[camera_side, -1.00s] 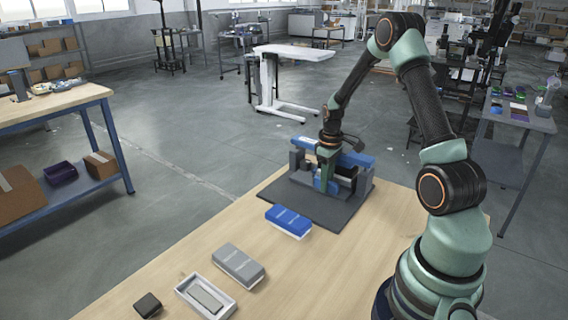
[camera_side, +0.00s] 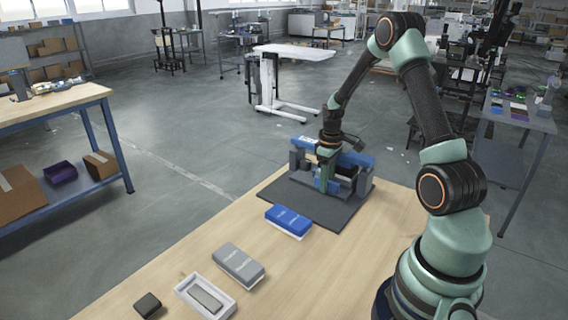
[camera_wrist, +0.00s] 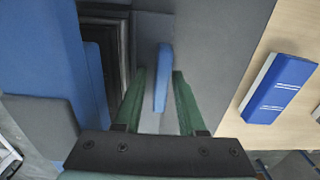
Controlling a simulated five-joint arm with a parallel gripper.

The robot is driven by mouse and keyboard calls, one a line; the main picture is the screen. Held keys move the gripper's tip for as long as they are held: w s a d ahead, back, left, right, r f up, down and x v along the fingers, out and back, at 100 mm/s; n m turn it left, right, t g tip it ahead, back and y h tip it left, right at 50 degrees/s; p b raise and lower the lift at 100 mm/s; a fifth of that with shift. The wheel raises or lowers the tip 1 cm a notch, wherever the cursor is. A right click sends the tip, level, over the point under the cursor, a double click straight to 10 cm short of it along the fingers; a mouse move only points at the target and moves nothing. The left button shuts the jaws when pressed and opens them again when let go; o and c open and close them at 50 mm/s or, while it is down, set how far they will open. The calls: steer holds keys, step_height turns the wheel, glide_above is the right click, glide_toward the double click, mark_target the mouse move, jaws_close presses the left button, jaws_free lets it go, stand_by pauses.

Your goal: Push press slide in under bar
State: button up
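The press stands on a dark mat (camera_side: 335,215), with grey end blocks and a long blue bar (camera_side: 358,157) across its top. The bar also shows at the left of the wrist view (camera_wrist: 45,50). My gripper (camera_side: 325,180) reaches down at the press's near side, in front of the bar. In the wrist view its two green fingers (camera_wrist: 160,78) are apart, with an upright blue tab (camera_wrist: 163,80) between them, closer to the right finger. The tab appears to belong to the press slide; whether a finger touches it I cannot tell. The slide's body is largely hidden.
A blue box (camera_side: 288,221) lies on the wooden table in front of the mat. A grey box (camera_side: 238,265), a white tray (camera_side: 180,290) with a grey block, and a small dark block (camera_side: 148,304) lie nearer. Bare table lies between them.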

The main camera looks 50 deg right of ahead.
steer(key=shift+d+r, duration=0.1)
steer(key=shift+r, duration=3.05)
steer(key=shift+r, duration=0.2)
steer(key=a+r+t, duration=0.2)
steer(key=a+r, duration=0.9)
steer(key=a, duration=0.2)
steer(key=s+a+r+t, duration=0.1)
steer(key=s+a+r, duration=0.1)
steer(key=a, duration=0.4)
steer(key=s+a+r+t, duration=0.2)
steer(key=s+a, duration=0.2)
steer(key=a, duration=0.3)
steer(key=shift+r+t, duration=0.3)
steer(key=shift+r, duration=0.05)
